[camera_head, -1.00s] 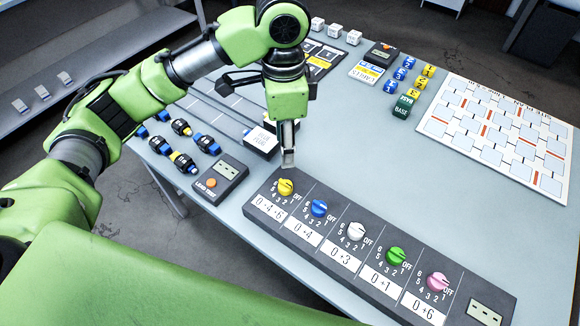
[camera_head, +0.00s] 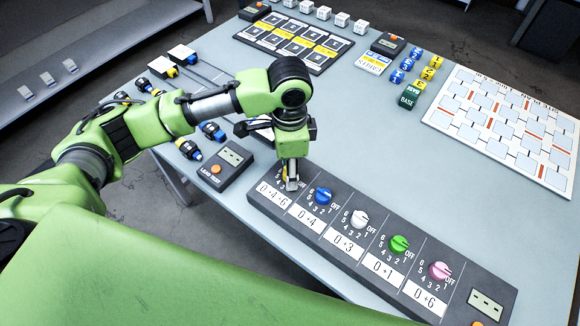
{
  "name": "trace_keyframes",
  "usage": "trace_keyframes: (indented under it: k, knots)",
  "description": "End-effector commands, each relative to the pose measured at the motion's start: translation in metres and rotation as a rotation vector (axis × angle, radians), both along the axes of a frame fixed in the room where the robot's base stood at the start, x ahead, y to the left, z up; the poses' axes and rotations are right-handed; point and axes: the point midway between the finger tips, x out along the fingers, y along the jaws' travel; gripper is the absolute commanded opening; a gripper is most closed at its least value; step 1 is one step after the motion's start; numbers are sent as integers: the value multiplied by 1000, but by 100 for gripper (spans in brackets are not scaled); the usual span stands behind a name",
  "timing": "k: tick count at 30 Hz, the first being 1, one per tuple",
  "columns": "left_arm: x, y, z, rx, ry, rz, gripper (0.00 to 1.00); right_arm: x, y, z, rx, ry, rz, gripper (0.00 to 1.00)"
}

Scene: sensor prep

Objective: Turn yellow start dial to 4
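The yellow start dial (camera_head: 285,174) is at the left end of the dark dial panel (camera_head: 385,285), above the label "0→4→6". It is mostly hidden behind my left gripper (camera_head: 291,184), so its pointer setting cannot be read. The gripper points down with its fingertips at the dial. I cannot tell whether the fingers are closed on it or only beside it. My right gripper is not in view.
Blue (camera_head: 323,196), white (camera_head: 359,219), green (camera_head: 398,244) and pink (camera_head: 439,270) dials follow along the panel. A lead test box (camera_head: 222,166) is left of the panel. Lettered blocks (camera_head: 407,97) and a plan board (camera_head: 500,130) lie farther back. The table middle is clear.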

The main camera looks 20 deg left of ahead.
Motion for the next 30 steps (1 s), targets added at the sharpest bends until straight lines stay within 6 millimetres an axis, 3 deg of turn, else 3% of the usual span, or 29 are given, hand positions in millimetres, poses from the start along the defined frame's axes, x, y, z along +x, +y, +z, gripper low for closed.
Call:
trace_keyframes:
  k: [4,8,9,20,30]
  knots:
    - [0,0,0,0,0,0,38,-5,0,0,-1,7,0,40]
    - [0,0,0,0,0,1,4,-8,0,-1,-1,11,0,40]
    - [0,0,0,0,0,1,2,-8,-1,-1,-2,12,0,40]
    - [0,0,3,0,0,-38,2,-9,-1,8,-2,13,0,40]
    - [0,0,7,0,2,-260,2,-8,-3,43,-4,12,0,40]
